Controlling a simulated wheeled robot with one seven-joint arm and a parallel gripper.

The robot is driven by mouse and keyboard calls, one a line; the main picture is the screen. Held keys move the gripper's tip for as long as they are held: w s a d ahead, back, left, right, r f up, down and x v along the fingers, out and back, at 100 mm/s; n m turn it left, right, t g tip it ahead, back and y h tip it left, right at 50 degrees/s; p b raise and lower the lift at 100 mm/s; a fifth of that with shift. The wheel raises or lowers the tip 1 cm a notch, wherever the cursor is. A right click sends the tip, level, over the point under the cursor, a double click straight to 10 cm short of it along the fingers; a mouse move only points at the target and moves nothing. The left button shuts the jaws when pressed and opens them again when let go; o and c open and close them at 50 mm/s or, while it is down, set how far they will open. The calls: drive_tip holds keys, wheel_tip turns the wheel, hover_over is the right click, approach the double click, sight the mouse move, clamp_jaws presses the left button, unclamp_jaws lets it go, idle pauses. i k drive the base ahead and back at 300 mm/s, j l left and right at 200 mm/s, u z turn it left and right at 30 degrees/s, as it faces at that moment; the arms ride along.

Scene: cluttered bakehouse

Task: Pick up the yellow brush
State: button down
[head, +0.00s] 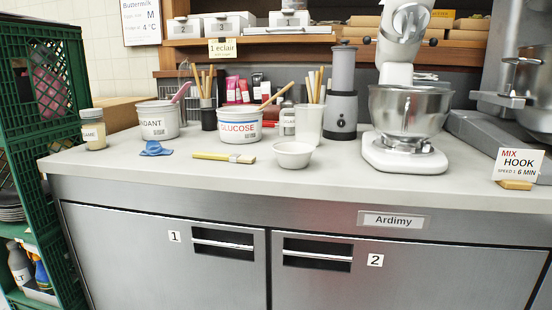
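The yellow brush (211,156) lies flat on the grey counter (110,173), near its front left half. Its yellow handle points left and its pale head points right. It lies in front of the tub marked GLUCOSE (238,136). A small white bowl (293,160) stands just right of its head, apart from it. A crumpled blue cloth (155,149) lies to its left. My gripper is not in view.
Behind the brush are the FONDANT tub (157,132), a white cup of sticks (308,124) and a grey blender (342,92). A stand mixer (404,152) stands right. Green crates (47,150) are stacked left. The counter's front strip is clear.

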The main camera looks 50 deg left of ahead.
sight(236, 158)
drive_tip(key=u, duration=2.4)
